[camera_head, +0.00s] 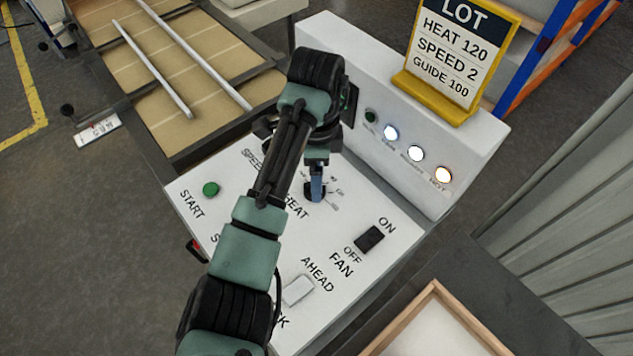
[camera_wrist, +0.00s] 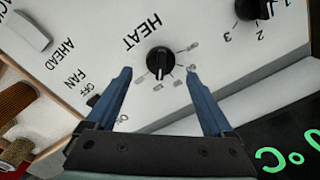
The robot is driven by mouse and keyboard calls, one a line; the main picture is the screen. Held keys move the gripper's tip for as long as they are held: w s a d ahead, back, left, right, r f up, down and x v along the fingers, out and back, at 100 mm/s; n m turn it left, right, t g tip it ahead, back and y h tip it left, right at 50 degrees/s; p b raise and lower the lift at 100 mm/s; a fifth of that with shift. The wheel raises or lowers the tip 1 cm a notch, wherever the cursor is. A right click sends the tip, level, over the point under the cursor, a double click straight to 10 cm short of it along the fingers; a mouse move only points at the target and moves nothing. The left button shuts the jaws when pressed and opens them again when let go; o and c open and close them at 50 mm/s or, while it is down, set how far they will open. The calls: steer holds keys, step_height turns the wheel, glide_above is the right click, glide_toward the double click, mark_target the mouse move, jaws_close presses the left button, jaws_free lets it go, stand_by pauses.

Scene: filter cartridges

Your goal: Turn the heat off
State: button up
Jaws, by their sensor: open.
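The heat knob (camera_wrist: 160,62) is a round black dial with a white pointer line, beside the word HEAT on the white panel. The line points toward the bottom of the wrist view.
The black fan switch (camera_head: 369,239), white ahead switch (camera_head: 298,290) and green start button (camera_head: 210,189) surround the area. The speed knob (camera_wrist: 253,8) is close by.

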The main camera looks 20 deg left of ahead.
mark_target(307, 195)
steer(key=shift+f, duration=1.6)
steer(key=c, duration=1.3)
steer(key=shift+c, duration=0.2)
